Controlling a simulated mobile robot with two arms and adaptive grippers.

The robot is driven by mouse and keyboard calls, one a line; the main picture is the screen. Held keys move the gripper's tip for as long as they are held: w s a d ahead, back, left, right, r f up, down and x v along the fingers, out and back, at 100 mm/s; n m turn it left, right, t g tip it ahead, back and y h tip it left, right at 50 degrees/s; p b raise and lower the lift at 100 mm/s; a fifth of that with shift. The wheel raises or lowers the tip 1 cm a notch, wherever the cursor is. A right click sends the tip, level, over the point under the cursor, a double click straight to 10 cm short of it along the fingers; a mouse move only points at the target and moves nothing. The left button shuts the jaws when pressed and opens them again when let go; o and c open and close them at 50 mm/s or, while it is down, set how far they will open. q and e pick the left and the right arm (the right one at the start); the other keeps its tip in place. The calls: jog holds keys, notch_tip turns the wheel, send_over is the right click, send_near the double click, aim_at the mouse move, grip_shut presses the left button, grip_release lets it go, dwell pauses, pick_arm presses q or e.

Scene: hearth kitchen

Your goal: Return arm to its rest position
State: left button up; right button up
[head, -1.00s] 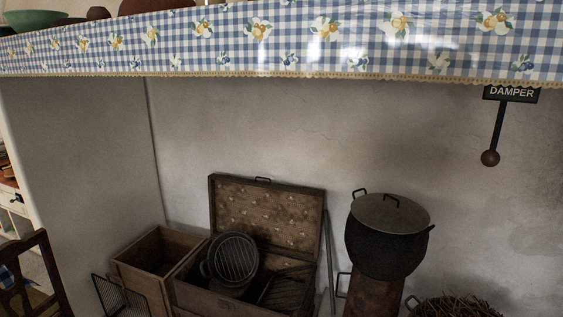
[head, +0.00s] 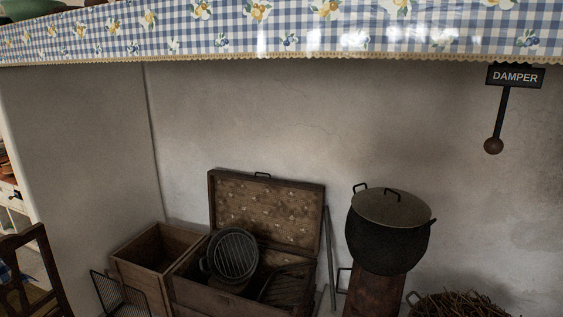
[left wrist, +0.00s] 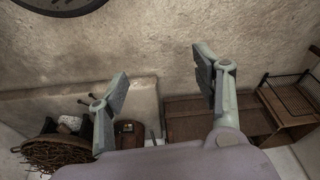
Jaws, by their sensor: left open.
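My left gripper (left wrist: 162,88) shows in the left wrist view. Its two fingers are wide apart and nothing is between them. Beyond them are a bare plaster wall and wooden boxes lower down. Neither arm shows in the head view, and my right gripper is in neither view. The damper sign (head: 515,77), with a dark rod and a round knob (head: 493,146), hangs at the upper right of the head view, apart from any gripper.
A checked cloth (head: 290,32) edges the shelf above. An open wooden chest (head: 266,210) holds a round grill pan (head: 233,257). An empty wooden box (head: 158,249) stands beside it. A lidded black pot (head: 388,238) stands at right, near a twig basket (head: 458,305). A chair (head: 35,270) is at left.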

pick_arm(q)
jog(key=s+a+f+b, duration=0.1)
jog(key=s+f+b, duration=0.1)
jog(key=s+f, duration=0.6)
jog(key=s+a+f+g+b, duration=0.1)
jog(key=s+a+f, duration=0.1)
jog(key=s+f, duration=0.7)
notch_tip(320, 180, down, 8)
jog(key=shift+s+r+g+b, duration=0.15)
jog(key=shift+s+g+b, duration=0.15)
jog(key=shift+b, duration=0.1)
